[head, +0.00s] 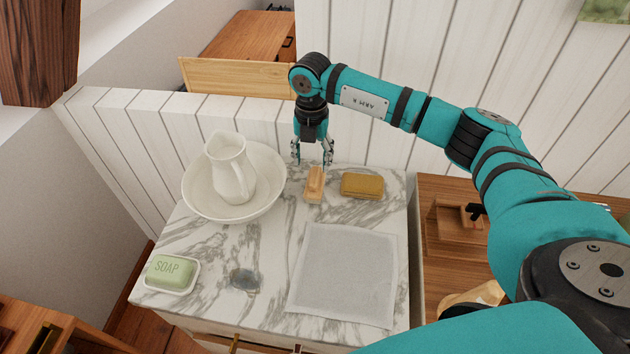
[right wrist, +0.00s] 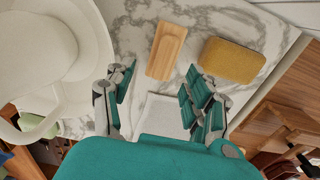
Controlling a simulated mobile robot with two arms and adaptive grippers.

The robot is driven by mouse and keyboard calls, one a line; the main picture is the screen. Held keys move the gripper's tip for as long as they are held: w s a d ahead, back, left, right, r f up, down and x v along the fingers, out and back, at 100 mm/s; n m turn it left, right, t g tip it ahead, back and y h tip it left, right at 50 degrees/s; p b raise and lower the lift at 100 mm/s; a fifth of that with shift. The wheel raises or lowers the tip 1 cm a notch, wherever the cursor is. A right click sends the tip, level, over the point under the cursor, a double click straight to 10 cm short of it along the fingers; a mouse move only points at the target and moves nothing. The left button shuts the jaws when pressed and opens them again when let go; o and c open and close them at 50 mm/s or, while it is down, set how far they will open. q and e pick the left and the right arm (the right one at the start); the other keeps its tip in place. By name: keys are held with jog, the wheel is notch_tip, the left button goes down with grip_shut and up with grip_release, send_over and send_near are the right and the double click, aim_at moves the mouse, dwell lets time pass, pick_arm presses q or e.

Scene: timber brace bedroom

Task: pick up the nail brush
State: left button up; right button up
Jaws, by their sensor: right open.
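The nail brush (head: 314,185), a small pale wooden block, lies on the marble top near its back edge. In the right wrist view the nail brush (right wrist: 166,50) lies tilted slightly, beyond the fingertips and roughly between their lines. My right gripper (head: 312,157) points down just above and behind the brush in the head view, open and empty. In the right wrist view my right gripper (right wrist: 156,84) shows its two fingers spread apart, not touching the brush. My left gripper is not in view.
A yellow-brown sponge (head: 362,186) lies close right of the brush. A white basin (head: 268,190) with a pitcher (head: 231,172) stands at left. A white panelled wall is behind.

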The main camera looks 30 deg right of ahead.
aim_at(315, 175)
jog(key=shift+f, duration=0.65)
jog(key=f, duration=0.1)
jog(key=f+p, duration=0.1)
jog(key=f, duration=0.2)
jog(key=shift+s+d+f+p, duration=0.1)
jog(key=shift+s+d+p, duration=0.1)
jog(key=shift+d+p, duration=0.2)
jog(key=shift+f, duration=0.5)
grip_shut()
